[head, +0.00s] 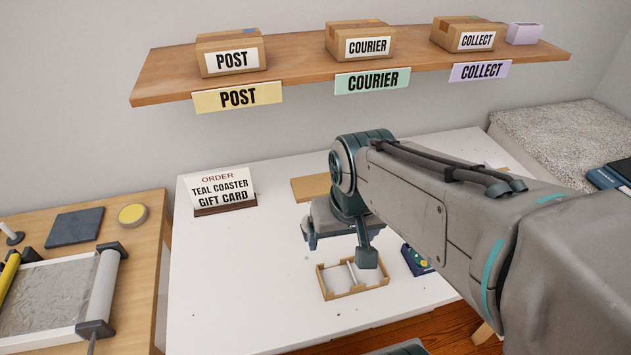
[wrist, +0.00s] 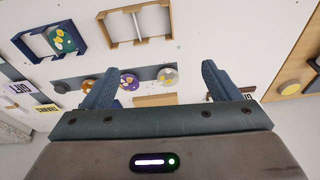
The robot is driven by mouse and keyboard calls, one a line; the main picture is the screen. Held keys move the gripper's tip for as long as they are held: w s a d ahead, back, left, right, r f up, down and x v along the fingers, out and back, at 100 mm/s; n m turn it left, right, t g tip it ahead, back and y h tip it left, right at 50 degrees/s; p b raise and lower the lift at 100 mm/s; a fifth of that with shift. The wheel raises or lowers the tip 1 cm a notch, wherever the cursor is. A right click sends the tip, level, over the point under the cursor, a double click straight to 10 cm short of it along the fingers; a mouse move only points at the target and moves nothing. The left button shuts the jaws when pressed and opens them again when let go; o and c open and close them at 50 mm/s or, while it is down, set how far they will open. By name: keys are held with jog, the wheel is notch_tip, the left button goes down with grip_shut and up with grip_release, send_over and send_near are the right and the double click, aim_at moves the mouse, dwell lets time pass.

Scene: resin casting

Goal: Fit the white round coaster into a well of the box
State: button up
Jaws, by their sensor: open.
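A pale white-grey round coaster (wrist: 168,77) with a yellow patch lies at the end of a dark strip (wrist: 147,73) in the wrist view. In the head view my gripper and arm hide it. The tan wooden box (wrist: 145,42) has a divider and two wells, both looking empty; it also shows in the head view (head: 357,291). My gripper (wrist: 158,69) is open and empty, its fingers spread over the strip. In the head view my gripper (head: 338,246) hangs above the white table, just behind the box.
Orange and purple coasters (wrist: 129,81) share the strip. A dark blue box (wrist: 28,49) beside the wooden box holds a teal coaster (wrist: 63,39). An order sign (head: 222,188) stands at the table's back left. The table's left front is clear.

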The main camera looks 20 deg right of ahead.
jog(key=w+f+m+g+p, duration=0.35)
jog(key=w+m+p, duration=0.6)
jog(key=w, duration=1.05)
jog(key=shift+m+t, duration=0.25)
jog(key=shift+t, duration=0.1)
jog(key=f, duration=0.8)
jog(key=shift+s+d+f, duration=0.1)
jog(key=shift+d+f, duration=0.1)
jog(key=shift+f, duration=0.15)
jog(key=shift+s+a+f+p, duration=0.1)
jog(key=shift+f+p, duration=0.35)
jog(key=shift+f, duration=0.1)
jog(key=shift+a+f+p, duration=0.1)
jog(key=shift+f+p, duration=0.5)
jog(key=shift+f, duration=1.5)
jog(key=shift+c, duration=0.3)
jog(key=c, duration=1)
